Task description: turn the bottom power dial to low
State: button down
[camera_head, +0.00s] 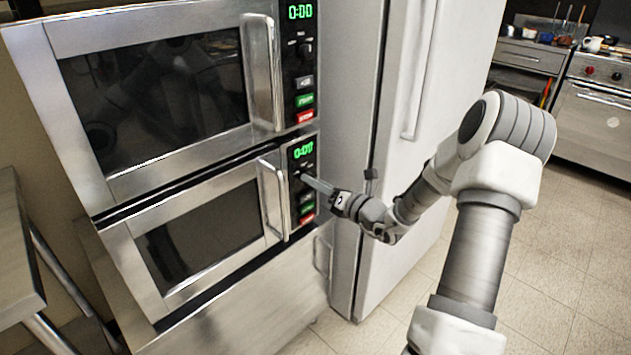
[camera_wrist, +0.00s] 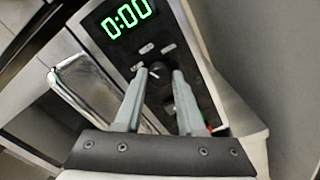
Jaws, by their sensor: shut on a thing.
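The lower microwave (camera_head: 195,245) has a black control panel with a green display (camera_head: 303,149), labels, a dark dial and coloured buttons. In the wrist view the display (camera_wrist: 127,17) reads 0:00, and the dark power dial (camera_wrist: 157,70) shows between my fingertips. My gripper (camera_head: 306,179) reaches this panel from the right. Its fingers (camera_wrist: 159,74) are closed on the dial, one on each side. In the head view my fingers largely hide the dial. I cannot tell the dial's setting.
The upper microwave (camera_head: 160,85) has its own dial (camera_head: 304,50). The lower door handle (camera_head: 272,200) stands out left of the panel. A tall refrigerator (camera_head: 397,100) stands close on the right. A metal table (camera_head: 18,250) is at the left; open tiled floor (camera_head: 565,235) lies right.

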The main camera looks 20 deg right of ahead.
jog(key=shift+n+b, duration=1)
jog(key=shift+n, duration=2.6)
jog(key=c, duration=0.5)
grip_release()
jog(key=p+v, duration=0.3)
jog(key=v, duration=1.4)
jog(key=shift+s+d, duration=0.1)
jog(key=shift+s, duration=0.1)
